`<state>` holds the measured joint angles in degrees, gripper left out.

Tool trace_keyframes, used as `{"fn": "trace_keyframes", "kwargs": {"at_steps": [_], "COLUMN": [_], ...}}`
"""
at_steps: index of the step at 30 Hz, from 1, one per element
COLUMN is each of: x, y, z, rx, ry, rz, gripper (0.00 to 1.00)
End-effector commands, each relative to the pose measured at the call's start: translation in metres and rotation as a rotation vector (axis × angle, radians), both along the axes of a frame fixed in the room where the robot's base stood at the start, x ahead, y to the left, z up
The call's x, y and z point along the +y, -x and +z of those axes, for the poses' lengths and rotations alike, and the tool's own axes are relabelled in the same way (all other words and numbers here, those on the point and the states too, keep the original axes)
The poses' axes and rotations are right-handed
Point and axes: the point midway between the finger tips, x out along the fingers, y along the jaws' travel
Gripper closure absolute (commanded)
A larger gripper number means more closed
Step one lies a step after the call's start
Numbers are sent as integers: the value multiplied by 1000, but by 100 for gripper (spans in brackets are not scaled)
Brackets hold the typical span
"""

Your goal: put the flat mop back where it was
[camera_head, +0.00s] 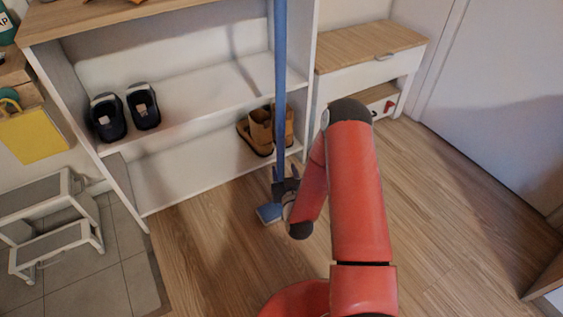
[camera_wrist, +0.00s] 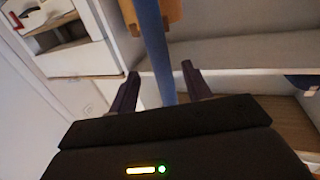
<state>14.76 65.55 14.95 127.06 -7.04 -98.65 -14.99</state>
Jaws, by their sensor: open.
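The flat mop (camera_head: 280,80) stands nearly upright in front of the shoe shelf, with a long blue handle. Its blue head (camera_head: 269,213) is on the wood floor, partly hidden by my gripper and arm. My gripper (camera_head: 287,187) is low on the handle, just above the mop head. In the wrist view the blue handle (camera_wrist: 155,45) passes between the two dark fingers of my gripper (camera_wrist: 164,82). The fingers are apart, with a gap on each side of the handle.
A white shelf (camera_head: 180,129) with a wooden top holds dark shoes (camera_head: 125,112) and brown boots (camera_head: 260,130). A low bench (camera_head: 366,65) stands right of it. A step stool (camera_head: 55,220) is at the left. The wood floor at the right (camera_head: 455,200) is clear.

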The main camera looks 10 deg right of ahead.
Motion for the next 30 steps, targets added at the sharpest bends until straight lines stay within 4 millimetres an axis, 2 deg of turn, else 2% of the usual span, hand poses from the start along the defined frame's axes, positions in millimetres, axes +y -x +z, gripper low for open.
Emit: {"fn": "trace_keyframes", "kwargs": {"at_steps": [3, 7, 11, 14, 19, 23, 26, 30], "x": [1, 1, 1, 3, 7, 8, 7, 4], "y": [25, 43, 50, 44, 17, 8, 12, 32], "z": [0, 0, 3, 13, 55, 96, 128, 174], "rx": [4, 3, 3, 22, 133, 253, 348, 476], "ry": [-1, -1, 2, 13, 61, 102, 125, 144], "rz": [2, 1, 3, 22, 83, 113, 120, 107], "gripper": [51, 51, 51, 51, 51, 51, 51, 51]}}
